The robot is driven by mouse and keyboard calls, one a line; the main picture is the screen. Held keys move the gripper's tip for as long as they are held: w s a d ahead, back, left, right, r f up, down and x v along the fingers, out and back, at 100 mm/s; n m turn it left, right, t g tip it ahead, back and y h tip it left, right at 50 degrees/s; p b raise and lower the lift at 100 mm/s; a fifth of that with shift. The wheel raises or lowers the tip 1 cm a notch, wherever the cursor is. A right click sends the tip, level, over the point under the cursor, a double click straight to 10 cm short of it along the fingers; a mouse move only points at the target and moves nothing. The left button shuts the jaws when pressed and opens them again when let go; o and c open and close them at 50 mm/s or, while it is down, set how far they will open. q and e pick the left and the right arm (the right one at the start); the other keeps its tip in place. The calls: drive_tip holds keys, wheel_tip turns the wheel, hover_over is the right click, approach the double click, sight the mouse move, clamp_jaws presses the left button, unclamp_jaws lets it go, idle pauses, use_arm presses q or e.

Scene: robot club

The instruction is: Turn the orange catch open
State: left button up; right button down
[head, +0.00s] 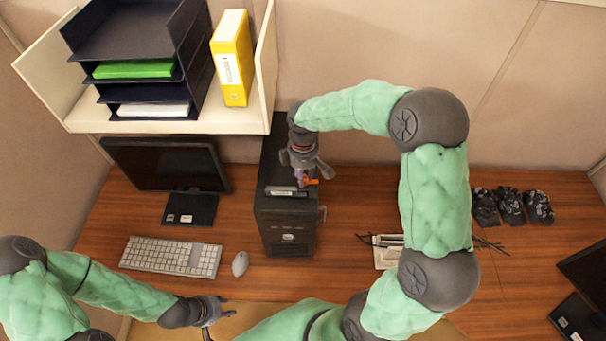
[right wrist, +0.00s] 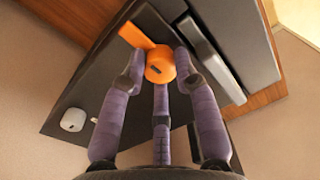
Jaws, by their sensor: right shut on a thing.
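The orange catch (head: 312,182) sits on top of the dark computer tower (head: 286,222). In the right wrist view the catch (right wrist: 160,66) has a round hub with a dark slot and a lever pointing to the upper left. My right gripper (head: 308,176) reaches down onto the catch from above. In the right wrist view its purple fingers (right wrist: 160,75) are shut around the hub, one at each side and one below. My left gripper (head: 216,314) is empty at the desk's front edge, its fingers spread apart.
A grey handle-like bar (right wrist: 210,58) lies right beside the catch on the panel. A monitor (head: 168,165), keyboard (head: 170,256) and mouse (head: 240,264) are left of the tower. A shelf (head: 165,126) overhangs the desk's back left. Dark bundled items (head: 510,206) lie at right.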

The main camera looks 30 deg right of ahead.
idle(0.3)
drive_tip(key=c, duration=0.9)
unclamp_jaws()
drive_tip(key=shift+c, duration=0.2)
wheel_tip(320, 180, up, 12)
drive_tip(key=shift+w, duration=0.15)
drive_tip(key=shift+d+f, duration=0.1)
